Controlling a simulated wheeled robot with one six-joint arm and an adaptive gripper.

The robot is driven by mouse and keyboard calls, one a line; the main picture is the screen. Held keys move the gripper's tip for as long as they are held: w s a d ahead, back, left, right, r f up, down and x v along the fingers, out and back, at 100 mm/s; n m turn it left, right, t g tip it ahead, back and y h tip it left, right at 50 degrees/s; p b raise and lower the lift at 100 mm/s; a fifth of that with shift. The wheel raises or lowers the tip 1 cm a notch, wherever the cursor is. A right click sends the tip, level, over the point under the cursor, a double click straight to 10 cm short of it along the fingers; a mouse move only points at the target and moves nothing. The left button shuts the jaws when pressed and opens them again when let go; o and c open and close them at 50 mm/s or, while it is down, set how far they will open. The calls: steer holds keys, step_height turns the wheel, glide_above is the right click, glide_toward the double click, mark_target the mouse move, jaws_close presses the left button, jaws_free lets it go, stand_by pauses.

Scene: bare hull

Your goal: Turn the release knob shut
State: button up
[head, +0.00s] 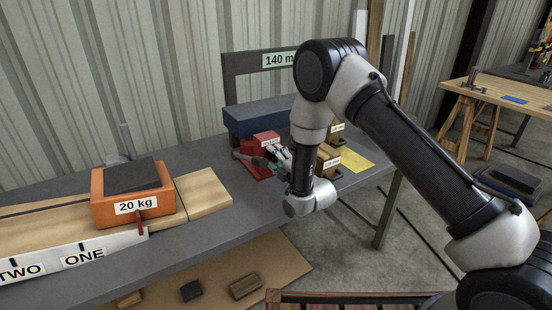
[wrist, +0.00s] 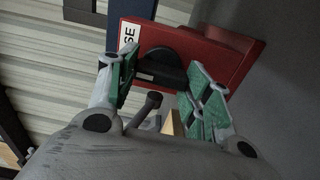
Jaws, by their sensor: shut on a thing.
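My gripper (head: 277,155) is at the front of the red box. In the wrist view its green-padded fingers (wrist: 163,85) stand on either side of the knob, shut on it. A dark lever (wrist: 151,103) with a round end shows between the fingers. My arm hides part of the box in the head view.
A blue block (head: 258,117) is behind the red box. Wooden blocks with labels (head: 328,158) and a yellow sheet (head: 357,160) are to the right. An orange 20 kg weight (head: 133,204) sits on a wooden plank (head: 205,195) at left.

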steer(key=shift+n, duration=0.3)
steer(key=o, duration=1)
steer(key=shift+s, duration=0.1)
steer(key=v, duration=1.2)
